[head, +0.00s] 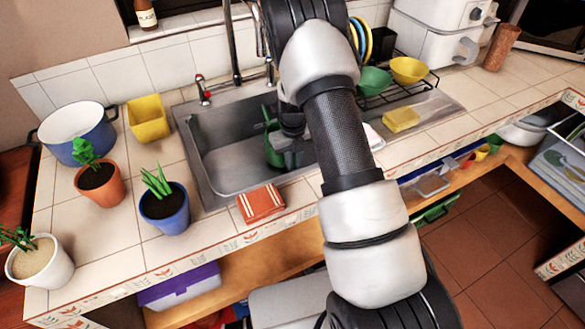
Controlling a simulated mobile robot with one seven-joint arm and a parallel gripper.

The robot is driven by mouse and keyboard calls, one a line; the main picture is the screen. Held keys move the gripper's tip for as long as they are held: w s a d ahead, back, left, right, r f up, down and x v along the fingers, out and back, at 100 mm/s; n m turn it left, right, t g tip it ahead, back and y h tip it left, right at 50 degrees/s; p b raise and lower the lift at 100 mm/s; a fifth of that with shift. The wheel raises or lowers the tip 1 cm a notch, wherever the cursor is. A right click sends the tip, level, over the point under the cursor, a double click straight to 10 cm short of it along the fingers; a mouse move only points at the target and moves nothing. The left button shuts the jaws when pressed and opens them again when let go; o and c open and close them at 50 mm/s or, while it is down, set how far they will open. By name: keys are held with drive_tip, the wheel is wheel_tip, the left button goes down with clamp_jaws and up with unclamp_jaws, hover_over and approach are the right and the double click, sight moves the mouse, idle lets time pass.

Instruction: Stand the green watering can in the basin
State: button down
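The green watering can (273,152) shows in the head view inside the metal basin (225,177), at the basin's right part. It looks roughly upright, and a thin green part rises from its left side. My gripper (290,148) is dark and reaches down into the basin at the can's right side, overlapping it in the picture. My arm hides most of the gripper and part of the can. I cannot tell whether the fingers hold the can, or whether the can touches the basin floor.
The basin's left half is clear. A faucet (235,45) rises behind it. Blue (165,208) and orange (100,185) plant pots, a large blue pot (78,140) and a yellow container (148,118) stand left. A folded red cloth (261,203) lies in front; a dish rack (432,82) stands right.

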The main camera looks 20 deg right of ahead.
drive_tip(key=shift+f, duration=0.45)
drive_tip(key=shift+f, duration=0.2)
drive_tip(key=c, duration=1.8)
unclamp_jaws()
drive_tip(key=shift+c, duration=0.2)
wheel_tip(320, 180, up, 12)
drive_tip(key=shift+r+p, duration=0.15)
drive_tip(key=shift+p, duration=0.45)
